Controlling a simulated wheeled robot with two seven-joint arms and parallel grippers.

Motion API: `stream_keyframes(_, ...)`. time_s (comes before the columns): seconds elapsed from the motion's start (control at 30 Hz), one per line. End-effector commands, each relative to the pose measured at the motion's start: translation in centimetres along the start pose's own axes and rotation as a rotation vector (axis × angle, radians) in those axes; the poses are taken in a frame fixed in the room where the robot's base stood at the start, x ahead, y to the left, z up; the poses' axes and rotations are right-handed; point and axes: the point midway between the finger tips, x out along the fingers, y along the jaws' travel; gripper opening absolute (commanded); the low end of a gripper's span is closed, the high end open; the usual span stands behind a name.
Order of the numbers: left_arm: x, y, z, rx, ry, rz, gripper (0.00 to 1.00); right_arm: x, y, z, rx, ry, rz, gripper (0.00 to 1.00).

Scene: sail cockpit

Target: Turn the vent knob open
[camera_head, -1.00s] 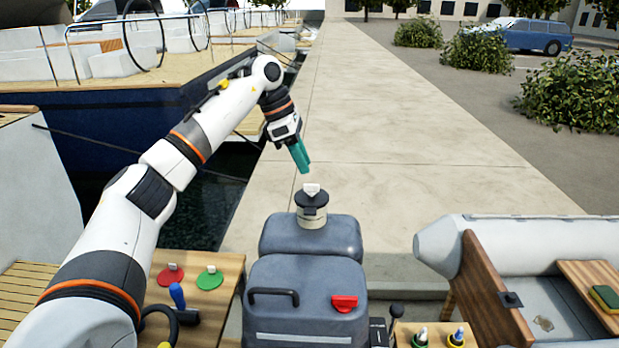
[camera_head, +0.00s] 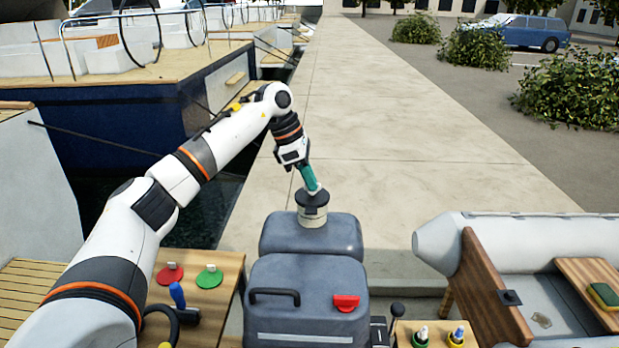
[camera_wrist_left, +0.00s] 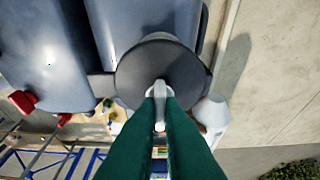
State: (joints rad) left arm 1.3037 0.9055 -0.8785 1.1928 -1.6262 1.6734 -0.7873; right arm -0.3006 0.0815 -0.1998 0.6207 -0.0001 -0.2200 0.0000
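The vent knob is a small white upright tab on a dark round cap (camera_head: 312,199) with a pale collar (camera_head: 314,216), at the far end of the grey tank. In the head view my left gripper (camera_head: 316,190) reaches down onto it from above and hides most of it. In the left wrist view the white knob (camera_wrist_left: 160,91) stands between the teal fingertips of my left gripper (camera_wrist_left: 161,100), over the dark cap (camera_wrist_left: 190,75). The fingers are close against its two sides, shut on it. My right gripper is not in view.
The grey tank (camera_head: 300,273) carries a red knob (camera_head: 346,303) and a black handle (camera_head: 273,296). A wooden board with red (camera_head: 170,273) and green (camera_head: 209,277) discs is at left. A grey dinghy (camera_head: 450,240) lies at right. The paved quay (camera_head: 370,130) behind is clear.

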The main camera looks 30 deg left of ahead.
Motion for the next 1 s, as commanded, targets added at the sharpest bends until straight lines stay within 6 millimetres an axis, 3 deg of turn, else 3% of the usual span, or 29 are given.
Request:
stream_keyframes(0.47, -0.03, 0.09, -0.03, -0.108, 0.000, -0.045, 0.00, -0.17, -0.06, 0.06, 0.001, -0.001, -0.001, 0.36)
stream_keyframes(1.0, 0.02, 0.34, -0.13, -0.554, 0.000, -0.232, 0.00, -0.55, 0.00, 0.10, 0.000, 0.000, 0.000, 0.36)
